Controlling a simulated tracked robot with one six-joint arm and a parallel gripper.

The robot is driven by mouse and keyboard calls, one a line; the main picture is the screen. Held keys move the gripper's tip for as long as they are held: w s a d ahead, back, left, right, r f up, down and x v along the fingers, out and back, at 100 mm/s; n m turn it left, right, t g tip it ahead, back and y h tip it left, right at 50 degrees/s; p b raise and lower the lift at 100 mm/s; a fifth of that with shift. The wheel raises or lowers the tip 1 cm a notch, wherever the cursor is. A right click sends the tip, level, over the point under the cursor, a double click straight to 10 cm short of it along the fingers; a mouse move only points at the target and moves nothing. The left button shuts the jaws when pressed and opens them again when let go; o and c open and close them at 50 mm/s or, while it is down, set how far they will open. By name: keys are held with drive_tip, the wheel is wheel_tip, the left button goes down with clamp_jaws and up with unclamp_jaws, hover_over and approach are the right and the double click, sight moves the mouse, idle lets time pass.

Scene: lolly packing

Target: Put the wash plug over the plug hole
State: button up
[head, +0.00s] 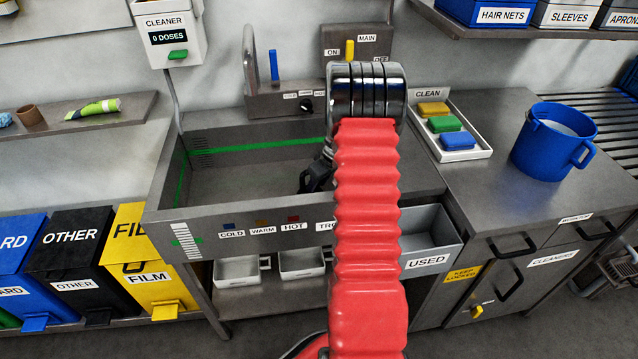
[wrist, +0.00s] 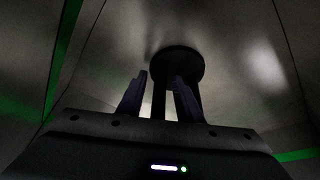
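In the dim wrist view, a dark round disc (wrist: 177,64) shows against the grey sink surface, just beyond my fingertips. It is too dark to tell whether it is the wash plug or the plug hole. My gripper (wrist: 160,77) has its two fingers apart, with a pale gap between them. The right finger overlaps the disc in the picture; I cannot tell if they touch. In the head view my gripper (head: 316,178) is down inside the sink (head: 235,185), near its right part, mostly hidden behind my red arm. No plug or hole shows there.
A tray of coloured sponges (head: 470,146) and a blue bucket (head: 553,142) stand on the counter at the right. The tap (head: 249,55) rises behind the sink. The used bin (head: 428,242) hangs at the front right. The sink's left part looks empty.

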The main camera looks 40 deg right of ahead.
drive_tip(key=v, duration=1.2)
idle(0.6)
drive_tip(key=s+a+r, duration=0.1)
drive_tip(key=a+r, duration=0.7)
drive_tip(key=a, duration=0.4)
drive_tip(key=s+a+r, duration=0.2)
drive_tip(key=a+r, duration=0.6)
drive_tip(key=a, duration=0.5)
drive_tip(key=s+a+r+t, duration=0.1)
drive_tip(key=s+a+r, duration=0.3)
drive_tip(key=s+a, duration=1.1)
drive_tip(key=shift+s+a, duration=0.3)
drive_tip(key=shift+s, duration=0.45)
